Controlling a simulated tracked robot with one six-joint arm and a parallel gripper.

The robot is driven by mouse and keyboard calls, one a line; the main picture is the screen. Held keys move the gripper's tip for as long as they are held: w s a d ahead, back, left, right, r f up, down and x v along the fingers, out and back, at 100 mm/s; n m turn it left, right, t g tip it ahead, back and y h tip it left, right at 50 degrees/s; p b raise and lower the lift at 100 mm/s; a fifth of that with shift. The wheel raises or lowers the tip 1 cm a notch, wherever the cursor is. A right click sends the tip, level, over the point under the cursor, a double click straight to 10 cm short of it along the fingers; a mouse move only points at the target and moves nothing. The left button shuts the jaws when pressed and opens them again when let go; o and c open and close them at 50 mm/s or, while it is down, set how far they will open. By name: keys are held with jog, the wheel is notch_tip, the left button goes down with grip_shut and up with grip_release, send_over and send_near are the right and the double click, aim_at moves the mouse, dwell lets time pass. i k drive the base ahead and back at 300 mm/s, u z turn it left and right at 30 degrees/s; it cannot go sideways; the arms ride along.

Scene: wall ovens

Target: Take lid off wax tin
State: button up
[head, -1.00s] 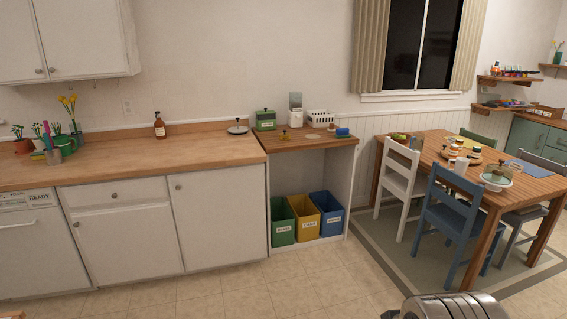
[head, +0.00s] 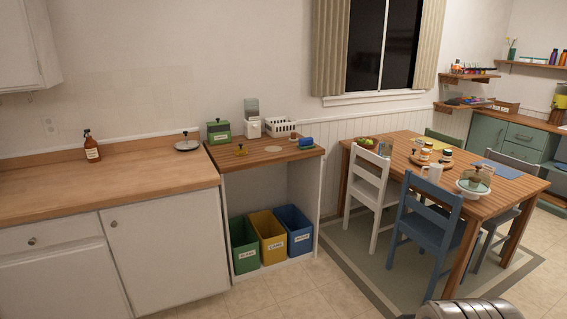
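I cannot tell for sure which item is the wax tin. On the small wooden worktop stands a green box with a dark knob on its lid (head: 218,131), which looks closed. A small brass-coloured item with a knob (head: 240,150) sits in front of it. A flat grey round item with a dark knob (head: 187,145) lies on the long counter to the left. My gripper's fingers are not in view; only a metallic rounded part of my arm shows at the bottom right.
The small worktop (head: 268,157) also holds a white basket (head: 279,126) and a blue roll (head: 306,142). Bins stand beneath it. A dining table (head: 512,193) with a blue chair (head: 430,228) and a white chair (head: 368,188) stands right. Tile floor in front is clear.

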aim_at(240, 148)
jog(key=z, duration=0.05)
jog(key=i, duration=2.4)
jog(key=u, duration=0.7)
jog(key=i, duration=0.7)
jog(key=u, duration=0.7)
jog(key=i, duration=0.8)
jog(key=u, duration=0.4)
